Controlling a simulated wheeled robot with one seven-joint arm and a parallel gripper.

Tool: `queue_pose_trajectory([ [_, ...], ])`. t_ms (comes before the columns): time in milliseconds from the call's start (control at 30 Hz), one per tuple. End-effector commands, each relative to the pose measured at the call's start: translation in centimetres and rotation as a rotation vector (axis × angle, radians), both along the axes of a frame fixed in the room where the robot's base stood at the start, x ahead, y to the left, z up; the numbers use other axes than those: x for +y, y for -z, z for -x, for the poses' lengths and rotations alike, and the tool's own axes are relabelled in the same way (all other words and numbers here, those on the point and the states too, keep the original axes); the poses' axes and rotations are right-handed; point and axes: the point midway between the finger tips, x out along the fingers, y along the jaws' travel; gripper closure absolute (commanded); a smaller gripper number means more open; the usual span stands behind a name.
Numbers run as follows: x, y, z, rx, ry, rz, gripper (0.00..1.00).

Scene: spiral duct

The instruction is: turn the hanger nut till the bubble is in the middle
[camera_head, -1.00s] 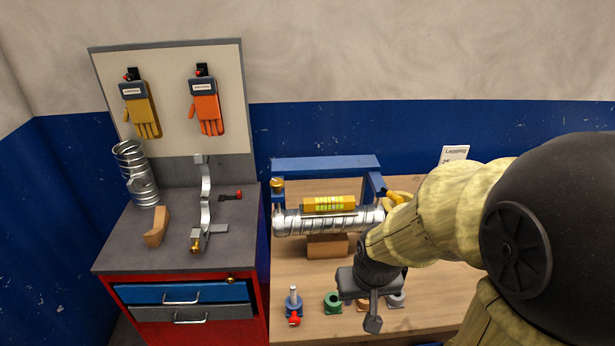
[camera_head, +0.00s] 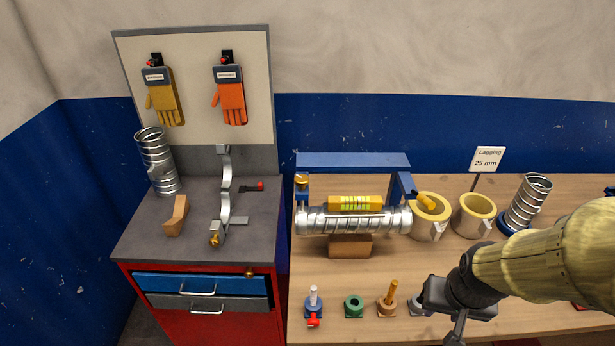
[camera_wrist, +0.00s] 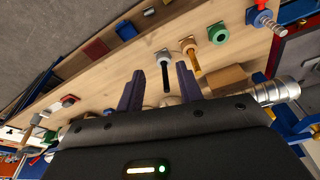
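The silver spiral duct (camera_head: 352,221) lies across the blue frame (camera_head: 352,160) on the wooden bench. A yellow level (camera_head: 355,203) rests on top of it. Its vial is greenish, but the bubble is too small to place. A brass hanger nut (camera_head: 302,181) is at the frame's left end, and a yellow knob or nut (camera_head: 424,200) is by its right end. My gripper (camera_wrist: 160,69) is open and empty, its dark fingers apart, over the bench in front of the duct and to its right. In the wrist view the duct (camera_wrist: 275,91) shows at the right edge.
Several coloured blocks line the front of the bench, including a green one (camera_head: 354,306) and an orange one with a peg (camera_head: 388,302). Yellow lagging rings (camera_head: 474,215) stand right of the duct. A red cabinet (camera_head: 205,325) with a grey top is at left.

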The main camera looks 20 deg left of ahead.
Motion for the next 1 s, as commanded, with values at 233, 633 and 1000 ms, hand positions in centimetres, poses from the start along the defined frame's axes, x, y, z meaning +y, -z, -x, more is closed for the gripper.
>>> queue_pose_trajectory([
  [233, 0.0, 0.0, -0.2, -0.004, 0.001, 0.000, 0.44],
  [633, 0.8, 2.8, -8.5, -0.268, 0.059, 0.001, 0.43],
  [1000, 4.5, 3.6, -17.3, -0.692, -0.001, -0.037, 0.43],
])
